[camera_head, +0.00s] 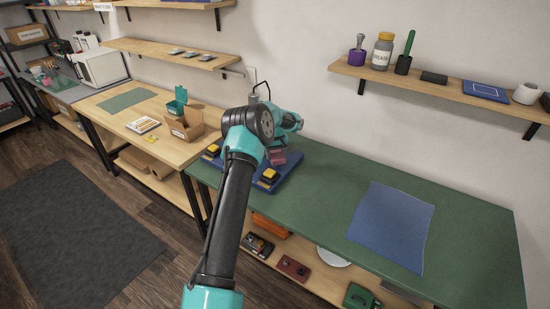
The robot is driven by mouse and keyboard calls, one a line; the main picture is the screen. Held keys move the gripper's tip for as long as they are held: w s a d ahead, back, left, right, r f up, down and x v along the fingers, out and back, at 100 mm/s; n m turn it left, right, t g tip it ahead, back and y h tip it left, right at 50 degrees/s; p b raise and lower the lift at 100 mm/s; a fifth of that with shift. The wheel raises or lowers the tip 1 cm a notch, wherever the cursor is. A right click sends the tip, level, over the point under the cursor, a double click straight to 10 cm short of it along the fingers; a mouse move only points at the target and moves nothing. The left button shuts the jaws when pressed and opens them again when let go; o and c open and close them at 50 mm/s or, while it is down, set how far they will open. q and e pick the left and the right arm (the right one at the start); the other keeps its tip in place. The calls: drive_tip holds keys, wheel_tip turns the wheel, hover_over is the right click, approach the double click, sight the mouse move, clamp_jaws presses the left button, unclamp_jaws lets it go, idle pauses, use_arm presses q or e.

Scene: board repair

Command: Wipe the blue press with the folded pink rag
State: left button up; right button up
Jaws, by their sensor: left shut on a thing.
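The blue press (291,169) stands at the left end of the green bench, with yellow parts (269,175) on its base. My left arm covers much of it. My left gripper (276,153) is over the press base and shut on the folded pink rag (279,158), of which only a small patch shows. Whether the rag touches the press cannot be told from this angle. My right gripper is not in view.
A blue mat (392,226) lies on the green bench (330,186), with clear room between it and the press. An open cardboard box (186,127) stands on the wooden table to the left. A wall shelf (440,81) holds a jar and tools above the bench.

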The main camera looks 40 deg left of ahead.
use_arm(q)
drive_tip(key=shift+r, duration=2.6)
